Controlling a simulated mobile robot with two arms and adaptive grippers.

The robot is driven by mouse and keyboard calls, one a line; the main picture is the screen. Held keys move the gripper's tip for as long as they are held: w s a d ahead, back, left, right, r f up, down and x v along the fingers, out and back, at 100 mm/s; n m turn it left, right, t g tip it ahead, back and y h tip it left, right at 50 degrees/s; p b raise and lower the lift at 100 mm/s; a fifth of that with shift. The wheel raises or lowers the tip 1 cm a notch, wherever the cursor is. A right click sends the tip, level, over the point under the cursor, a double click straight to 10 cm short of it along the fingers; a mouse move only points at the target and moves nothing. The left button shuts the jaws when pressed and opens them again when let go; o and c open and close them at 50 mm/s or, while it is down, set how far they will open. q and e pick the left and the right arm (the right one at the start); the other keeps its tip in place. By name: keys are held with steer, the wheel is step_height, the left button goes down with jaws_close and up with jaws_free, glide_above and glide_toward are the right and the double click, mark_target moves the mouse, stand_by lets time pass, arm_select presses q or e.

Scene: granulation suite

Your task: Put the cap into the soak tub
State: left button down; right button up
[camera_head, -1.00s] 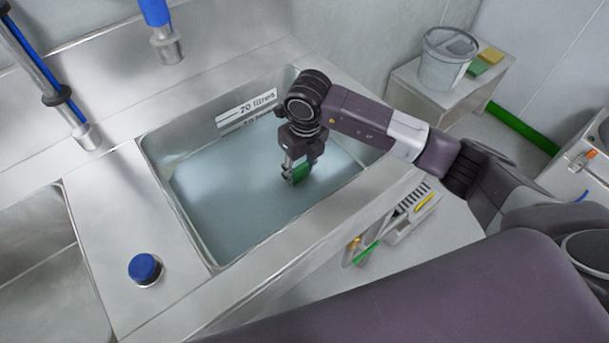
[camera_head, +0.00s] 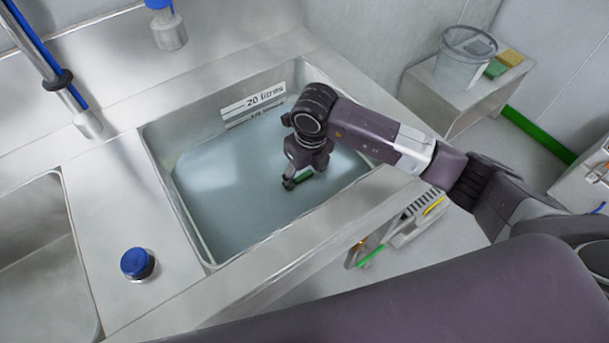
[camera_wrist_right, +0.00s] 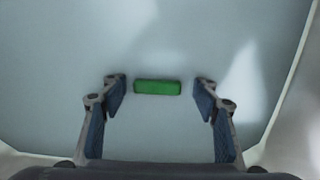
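The soak tub (camera_head: 190,240) is a steel basin with bluish water and a white "20 litres" label on its far wall. My right gripper (camera_head: 297,181) is low inside the tub, pointing down. In the right wrist view the cap (camera_wrist_right: 157,87) appears as a short green bar between the fingertips, with a clear gap on each side. My right gripper (camera_wrist_right: 161,88) is open there, touching nothing I can see. Whether the cap floats or is falling, I cannot tell. My left gripper is not in view.
A blue-topped knob (camera_head: 137,264) stands on the steel deck left of the tub. Another basin (camera_head: 40,250) lies further left. A grey bucket (camera_head: 464,58) and sponges (camera_head: 510,58) sit on a stand at the back right.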

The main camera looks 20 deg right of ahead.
mark_target(308, 190)
steer(key=shift+r, duration=0.15)
steer(key=shift+r+p, duration=0.35)
steer(key=shift+p, duration=0.1)
step_height(308, 190, up, 11)
steer(key=s+p, duration=0.1)
steer(key=p, duration=0.6)
steer(key=shift+s+d+r+p, duration=0.2)
steer(key=shift+p, duration=0.1)
